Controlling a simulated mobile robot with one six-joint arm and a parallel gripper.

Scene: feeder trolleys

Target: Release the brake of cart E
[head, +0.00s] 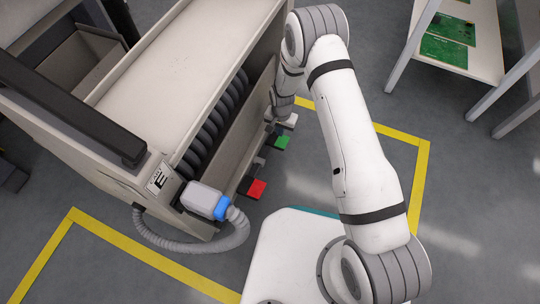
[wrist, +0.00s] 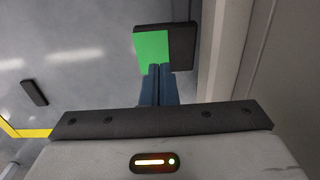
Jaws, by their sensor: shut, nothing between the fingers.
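Cart E (head: 175,50) is a beige trolley, with its letter on a label (head: 159,179) at the near end. Low along its right side are a red pedal (head: 257,189) and, farther along, a green pedal (head: 282,142). My arm reaches down beside the cart close to the green pedal. In the wrist view, my gripper (wrist: 160,67) is shut and empty, its blue-grey fingers overlapping the lower edge of the green pedal (wrist: 150,48). A dark part adjoins the green on the right. I cannot tell whether the fingertips touch the pedal.
A grey hose with a blue-collared connector (head: 205,201) hangs at the cart's near corner. Yellow floor lines (head: 422,185) surround the cart. A shelf with green boards (head: 445,50) stands at the upper right.

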